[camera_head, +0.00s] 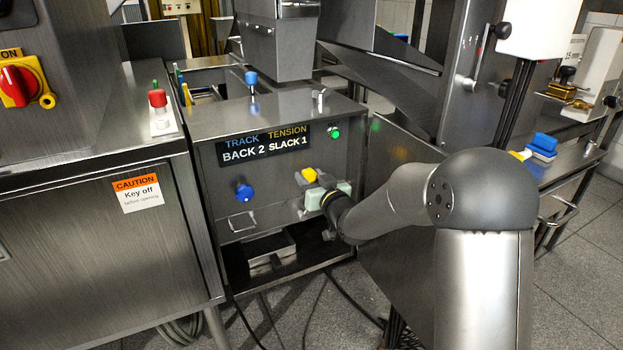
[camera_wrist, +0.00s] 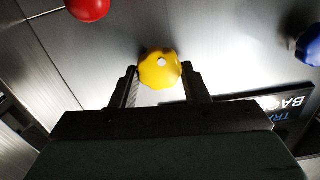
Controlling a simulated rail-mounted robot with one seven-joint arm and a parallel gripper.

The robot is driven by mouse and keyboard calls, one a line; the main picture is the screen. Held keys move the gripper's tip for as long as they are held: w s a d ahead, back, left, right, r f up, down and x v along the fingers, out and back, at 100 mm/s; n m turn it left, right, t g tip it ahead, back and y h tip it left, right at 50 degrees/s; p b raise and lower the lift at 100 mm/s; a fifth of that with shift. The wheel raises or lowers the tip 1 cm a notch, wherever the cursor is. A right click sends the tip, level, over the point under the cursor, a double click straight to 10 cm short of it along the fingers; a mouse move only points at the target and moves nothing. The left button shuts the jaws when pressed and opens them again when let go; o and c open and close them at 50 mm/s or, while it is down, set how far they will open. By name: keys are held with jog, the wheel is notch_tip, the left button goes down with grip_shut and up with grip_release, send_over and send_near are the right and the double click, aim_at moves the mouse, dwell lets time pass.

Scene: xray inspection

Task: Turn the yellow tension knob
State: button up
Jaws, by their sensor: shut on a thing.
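The yellow tension knob (camera_head: 309,175) sits on the front panel of the steel cabinet, below the TENSION label. In the wrist view the knob (camera_wrist: 160,68) has a lobed edge and a pale dot at its middle. My gripper (camera_head: 318,181) is at the knob, with one finger on each side of it, shut on it. The fingers (camera_wrist: 160,85) show left and right of the knob in the wrist view. In the head view my gripper hides part of the knob. The display (camera_head: 264,144) reads TRACK BACK 2 and TENSION SLACK 1.
A blue knob (camera_head: 244,191) is left of the yellow one on the same panel. A green light (camera_head: 335,133) glows at the panel's upper right. A red knob (camera_wrist: 88,8) shows in the wrist view. An open steel door (camera_head: 400,190) stands beside my arm.

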jog(key=shift+m, duration=0.3)
jog(key=m, duration=0.3)
jog(key=shift+d+m, duration=0.15)
jog(key=shift+m, duration=0.15)
jog(key=shift+w+f+m+p, duration=0.15)
jog(key=shift+m+p, duration=0.4)
jog(key=shift+m, duration=1.15)
jog(key=o, duration=1)
jog(key=p+v, duration=0.2)
jog(key=v, duration=1.5)
jog(key=shift+s+d, duration=0.1)
jog(key=shift+s, duration=0.2)
